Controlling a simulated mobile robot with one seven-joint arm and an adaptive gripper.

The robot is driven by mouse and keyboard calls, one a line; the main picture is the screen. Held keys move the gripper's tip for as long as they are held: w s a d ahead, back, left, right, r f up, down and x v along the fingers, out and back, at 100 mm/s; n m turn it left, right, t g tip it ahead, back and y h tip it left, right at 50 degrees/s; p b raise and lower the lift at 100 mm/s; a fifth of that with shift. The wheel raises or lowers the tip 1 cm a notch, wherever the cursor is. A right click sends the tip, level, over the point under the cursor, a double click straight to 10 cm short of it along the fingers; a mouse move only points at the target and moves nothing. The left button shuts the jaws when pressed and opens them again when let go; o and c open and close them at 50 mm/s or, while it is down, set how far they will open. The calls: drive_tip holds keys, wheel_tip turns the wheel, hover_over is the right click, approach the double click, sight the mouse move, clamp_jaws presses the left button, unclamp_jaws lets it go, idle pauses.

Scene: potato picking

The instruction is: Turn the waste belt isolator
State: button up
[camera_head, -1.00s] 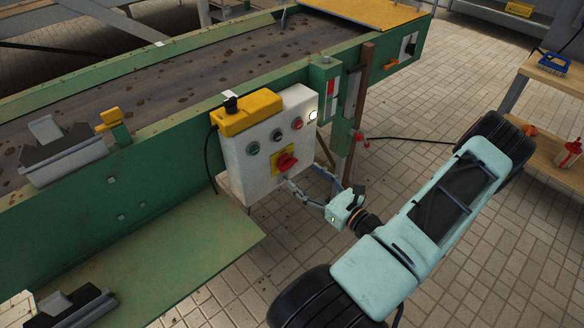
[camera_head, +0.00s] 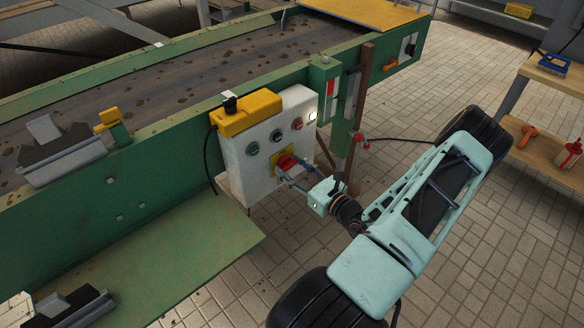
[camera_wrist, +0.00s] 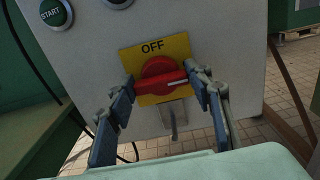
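The isolator is a red rotary knob (camera_wrist: 160,78) on a yellow plate (camera_wrist: 142,58) marked OFF above it, on the front of a white control box (camera_head: 240,165). Its handle bar lies almost level, with a white line at its right end. The red knob also shows in the head view (camera_head: 286,161). My gripper (camera_wrist: 161,80) is open, its two fingers on either side of the knob, fingertips close to the ends of the bar. I cannot tell whether they touch it. A small grey metal piece (camera_wrist: 172,112) hangs below the knob.
A green START button (camera_wrist: 52,12) and other buttons sit above the knob. A yellow cover (camera_head: 250,112) tops the box. The green conveyor frame (camera_head: 160,150) runs behind it. A brown post (camera_head: 358,120) stands to the right. Tiled floor is open around my arm.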

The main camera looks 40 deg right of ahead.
drive_tip(key=c, duration=0.4)
drive_tip(key=n, duration=0.4)
drive_tip(key=shift+n, duration=0.3)
drive_tip(key=n, duration=0.2)
drive_tip(key=n+b, duration=0.1)
drive_tip(key=n, duration=0.1)
drive_tip(key=shift+a+f+n, duration=0.1)
drive_tip(key=shift+f+n, duration=0.1)
drive_tip(key=shift+n, duration=0.1)
drive_tip(key=n+b, duration=0.2)
drive_tip(key=n, duration=0.2)
drive_tip(key=shift+f+n, duration=0.1)
drive_tip(key=shift+n, duration=0.2)
drive_tip(key=shift+n+b, duration=1.7)
drive_tip(key=shift+n, duration=0.4)
